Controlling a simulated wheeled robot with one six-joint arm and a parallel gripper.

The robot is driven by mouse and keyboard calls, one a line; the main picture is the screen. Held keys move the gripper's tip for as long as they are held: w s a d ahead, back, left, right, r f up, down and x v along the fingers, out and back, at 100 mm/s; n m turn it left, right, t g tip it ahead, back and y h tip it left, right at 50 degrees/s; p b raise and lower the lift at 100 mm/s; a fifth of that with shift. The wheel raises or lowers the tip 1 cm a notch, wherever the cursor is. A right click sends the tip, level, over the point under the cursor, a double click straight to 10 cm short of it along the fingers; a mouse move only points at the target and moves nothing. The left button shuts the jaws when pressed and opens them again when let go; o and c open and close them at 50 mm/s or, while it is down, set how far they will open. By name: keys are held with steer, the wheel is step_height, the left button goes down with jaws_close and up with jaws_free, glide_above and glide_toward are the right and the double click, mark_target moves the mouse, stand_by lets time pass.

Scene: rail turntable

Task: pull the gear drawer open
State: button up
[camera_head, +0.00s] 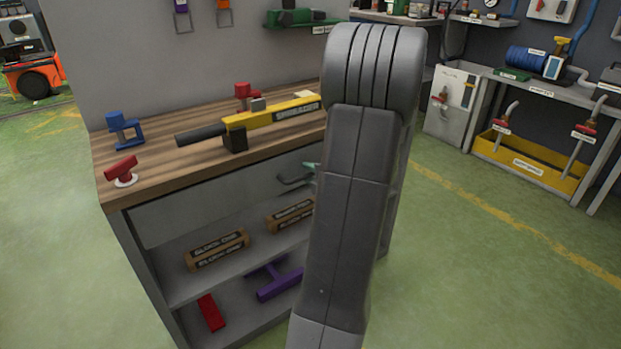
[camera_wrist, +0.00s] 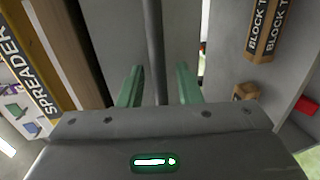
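The gear drawer (camera_head: 200,205) is the grey front under the wooden top of the workbench, and it looks flush with the cabinet. Its dark bar handle (camera_head: 291,181) shows in the head view just left of my arm, which hides the rest. One green fingertip of my gripper (camera_head: 310,167) shows above the handle there. In the wrist view the handle (camera_wrist: 154,45) runs between the two green fingers of my gripper (camera_wrist: 158,85). The fingers are apart, with a gap visible on both sides of the bar.
On the bench top (camera_head: 160,166) lie a yellow spreader tool (camera_head: 275,115), a blue fitting (camera_head: 123,130) and red valve pieces. Open shelves below hold wooden blocks (camera_head: 217,250) and a purple piece (camera_head: 277,282). Green floor (camera_head: 470,270) is free to the right.

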steer(key=shift+w+a, duration=0.1)
steer(key=shift+c, duration=0.2)
jaws_close()
steer(key=f+p+v, duration=0.2)
steer(key=p+v, duration=0.3)
steer(key=v, duration=0.6)
steer(key=f+p+v, duration=0.2)
steer(key=p+v, duration=0.3)
steer(key=v, duration=0.6)
steer(key=shift+s+d+f, duration=0.35)
steer(key=shift+s, duration=0.2)
